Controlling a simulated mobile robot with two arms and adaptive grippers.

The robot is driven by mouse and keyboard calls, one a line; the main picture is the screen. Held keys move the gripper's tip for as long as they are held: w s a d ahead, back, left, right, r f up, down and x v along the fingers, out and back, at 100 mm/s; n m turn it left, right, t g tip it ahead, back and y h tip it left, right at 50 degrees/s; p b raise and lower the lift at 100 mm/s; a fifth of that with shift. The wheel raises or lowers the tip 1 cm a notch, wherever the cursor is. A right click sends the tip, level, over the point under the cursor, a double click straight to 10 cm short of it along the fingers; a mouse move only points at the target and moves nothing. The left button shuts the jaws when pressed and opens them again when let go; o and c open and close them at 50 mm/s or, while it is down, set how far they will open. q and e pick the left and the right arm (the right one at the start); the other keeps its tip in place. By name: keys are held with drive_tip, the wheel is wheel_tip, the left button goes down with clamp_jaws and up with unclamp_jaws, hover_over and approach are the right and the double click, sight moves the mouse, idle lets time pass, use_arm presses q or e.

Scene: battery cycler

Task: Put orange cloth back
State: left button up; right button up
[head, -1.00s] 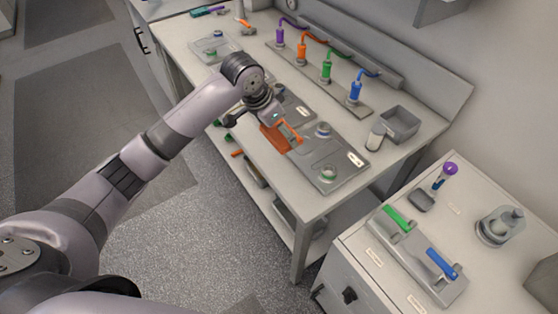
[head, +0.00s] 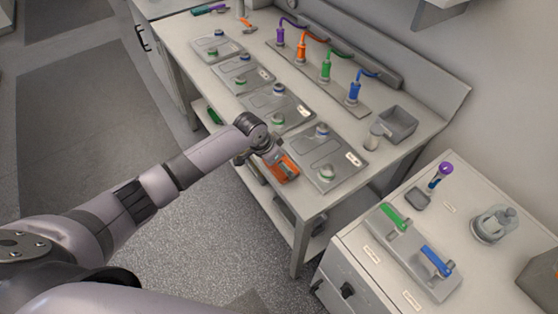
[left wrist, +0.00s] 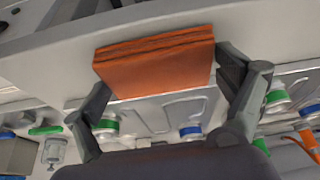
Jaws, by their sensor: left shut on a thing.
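The orange cloth (head: 285,167) is a folded, flat block held at the front edge of the long workbench. My left gripper (head: 272,160) is shut on it. In the left wrist view the cloth (left wrist: 155,62) sits between the two fingers of my left gripper (left wrist: 165,95), with its layered edge showing. The cloth is beside the nearest grey tray (head: 328,178); whether it touches the bench cannot be told. My right gripper is not in view.
Several grey trays with ringed pieces line the workbench (head: 318,204). Purple, orange, green and blue cabled connectors stand behind them. A grey bin (head: 398,122) and a small jar (head: 373,138) are at the bench's right end. A cabinet with green and blue handles (head: 438,262) stands at lower right.

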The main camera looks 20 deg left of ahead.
use_arm(q)
drive_tip(key=o, duration=1.3)
drive_tip(key=shift+f, duration=0.1)
drive_tip(key=b+v, duration=0.1)
drive_tip(key=v, duration=1.1)
drive_tip(key=shift+b, duration=0.4)
